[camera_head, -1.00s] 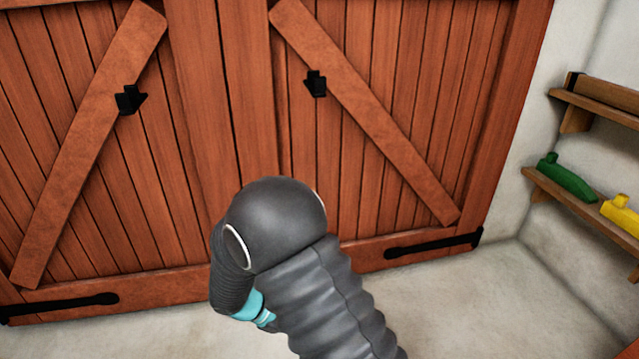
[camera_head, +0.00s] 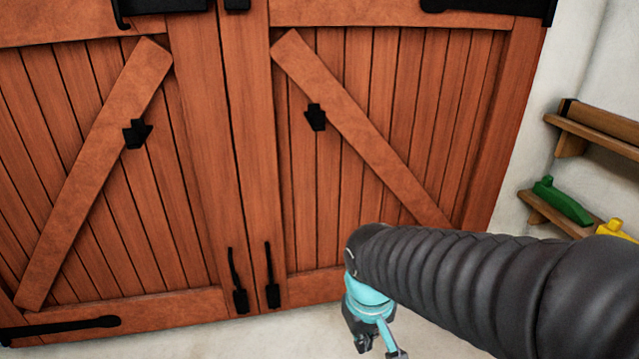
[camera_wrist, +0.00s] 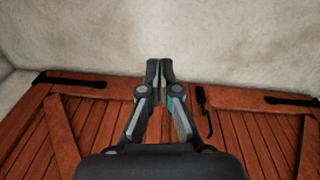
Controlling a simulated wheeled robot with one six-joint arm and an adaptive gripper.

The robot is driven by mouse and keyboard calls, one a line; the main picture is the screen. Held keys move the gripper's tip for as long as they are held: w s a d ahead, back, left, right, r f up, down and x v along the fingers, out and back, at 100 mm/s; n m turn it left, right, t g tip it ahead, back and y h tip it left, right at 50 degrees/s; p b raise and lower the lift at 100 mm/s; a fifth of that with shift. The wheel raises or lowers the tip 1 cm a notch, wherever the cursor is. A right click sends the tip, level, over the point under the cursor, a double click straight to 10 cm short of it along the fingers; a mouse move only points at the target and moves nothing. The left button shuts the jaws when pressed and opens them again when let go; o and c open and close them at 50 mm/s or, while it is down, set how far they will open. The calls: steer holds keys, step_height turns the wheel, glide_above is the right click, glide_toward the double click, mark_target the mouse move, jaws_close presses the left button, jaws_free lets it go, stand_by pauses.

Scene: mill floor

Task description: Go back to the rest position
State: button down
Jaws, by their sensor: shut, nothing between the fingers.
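My gripper (camera_wrist: 160,72) is in the middle of the wrist view, its two fingers together with nothing between them. In the head view my gripper (camera_head: 378,348) hangs at the lower right of centre, below my dark ribbed arm, partly cut by the bottom edge. It is in front of a large wooden double door (camera_head: 205,190) and appears apart from it. The door also shows along the bottom of the wrist view (camera_wrist: 255,135).
The door looks shut, with black fittings, including two slim bolts (camera_head: 270,280) low in the middle. At right, wall shelves hold a green object (camera_head: 562,200) and a yellow object (camera_head: 615,231). Pale bare floor (camera_head: 290,335) lies before the door.

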steer(key=s+d+r+m+t+p, duration=0.2)
steer(key=s+d+r+m+t, duration=0.2)
steer(key=d+r, duration=0.4)
steer(key=w+v, duration=0.1)
steer(key=v, duration=0.3)
steer(key=shift+s+r+p, duration=0.15)
steer(key=shift+r+p, duration=0.25)
steer(key=shift+r, duration=0.05)
steer(key=c, duration=1.9)
jaws_free()
steer(key=shift+d, duration=0.15)
